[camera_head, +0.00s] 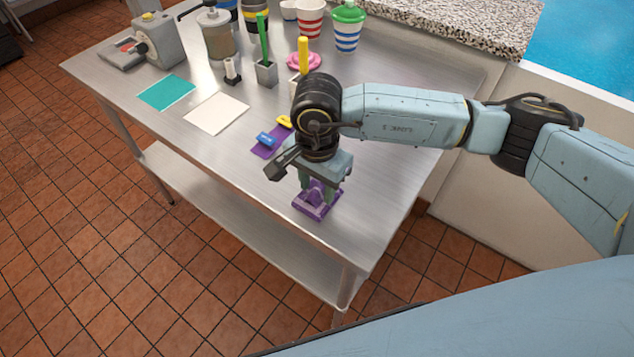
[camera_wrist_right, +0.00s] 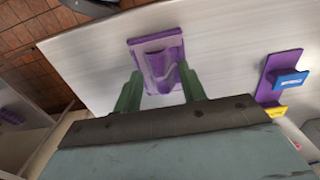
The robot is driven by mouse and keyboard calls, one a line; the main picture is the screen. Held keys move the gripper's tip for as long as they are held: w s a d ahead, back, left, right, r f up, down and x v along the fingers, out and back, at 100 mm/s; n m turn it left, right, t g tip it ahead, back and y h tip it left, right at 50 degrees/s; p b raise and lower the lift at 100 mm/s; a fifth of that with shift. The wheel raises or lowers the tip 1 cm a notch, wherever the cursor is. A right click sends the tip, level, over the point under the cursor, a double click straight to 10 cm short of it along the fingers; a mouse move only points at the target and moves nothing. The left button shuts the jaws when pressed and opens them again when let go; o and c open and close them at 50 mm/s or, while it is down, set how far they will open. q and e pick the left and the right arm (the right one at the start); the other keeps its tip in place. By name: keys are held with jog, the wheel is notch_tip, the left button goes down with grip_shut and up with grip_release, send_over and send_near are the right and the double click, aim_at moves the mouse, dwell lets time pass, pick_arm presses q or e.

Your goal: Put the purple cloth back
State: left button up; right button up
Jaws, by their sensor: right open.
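The purple cloth (camera_head: 308,210) lies crumpled near the front right corner of the metal table (camera_head: 225,165). In the right wrist view the cloth (camera_wrist_right: 157,58) shows raised folds over a flatter purple base; I cannot tell whether that base is part of it. My right gripper (camera_head: 319,192) points down over the cloth, with its fingers open. In the wrist view the green fingers of this gripper (camera_wrist_right: 160,88) stand apart at either side of the cloth's near part. Whether they touch it is unclear. My left gripper is not in view.
A purple strip (camera_head: 262,152) with blue and yellow pieces lies left of my right gripper. A teal sheet (camera_head: 166,92) and a white sheet (camera_head: 216,113) lie flat farther left. Holders, cups (camera_head: 347,30) and a grey machine (camera_head: 160,40) stand behind. The table's front left is clear.

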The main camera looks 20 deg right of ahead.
aim_at(317, 190)
notch_tip(317, 190, up, 12)
jog(key=shift+b, duration=0.35)
jog(key=shift+r, duration=0.1)
